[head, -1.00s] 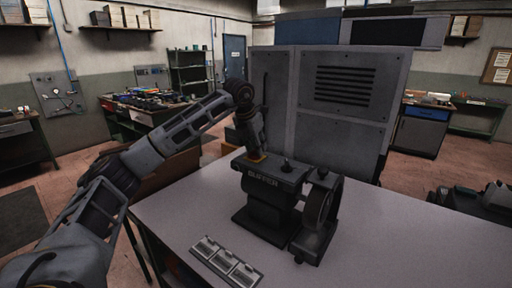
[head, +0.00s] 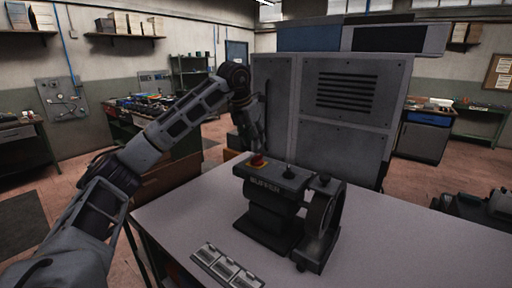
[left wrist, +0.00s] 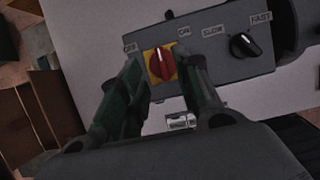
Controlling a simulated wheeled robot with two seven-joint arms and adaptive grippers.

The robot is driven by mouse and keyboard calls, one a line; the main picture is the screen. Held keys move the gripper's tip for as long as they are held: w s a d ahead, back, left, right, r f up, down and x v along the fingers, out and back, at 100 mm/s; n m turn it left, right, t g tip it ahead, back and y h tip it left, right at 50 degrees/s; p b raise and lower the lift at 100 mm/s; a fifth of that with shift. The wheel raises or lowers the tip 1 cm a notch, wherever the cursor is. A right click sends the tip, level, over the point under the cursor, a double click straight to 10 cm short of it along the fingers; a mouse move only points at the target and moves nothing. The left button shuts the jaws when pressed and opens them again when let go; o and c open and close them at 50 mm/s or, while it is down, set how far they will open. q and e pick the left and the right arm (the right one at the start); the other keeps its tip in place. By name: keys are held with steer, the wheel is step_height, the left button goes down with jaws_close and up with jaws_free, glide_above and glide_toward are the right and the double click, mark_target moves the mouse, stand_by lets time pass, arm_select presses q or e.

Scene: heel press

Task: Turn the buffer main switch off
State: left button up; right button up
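The dark buffer (head: 270,205) stands on the grey table, its wheel at the right end. Its main switch is a red knob on a yellow plate (head: 258,161), at the left of its top. In the left wrist view the red knob (left wrist: 161,65) shows between OFF and ON labels. Its white mark points up the picture, roughly between the labels; I cannot tell its exact setting. My left gripper (head: 254,146) is just above the switch. Its fingers (left wrist: 165,75) are apart and empty, one to each side of the knob in the picture. My right gripper is not in view.
A black speed knob (left wrist: 244,45) with SLOW and FAST labels sits right of the switch. Small metal trays (head: 228,266) lie at the table's front left. A tall grey cabinet (head: 345,110) stands behind. The table's right side is clear.

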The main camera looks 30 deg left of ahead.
arm_select(q)
steer(key=shift+v, duration=2.5)
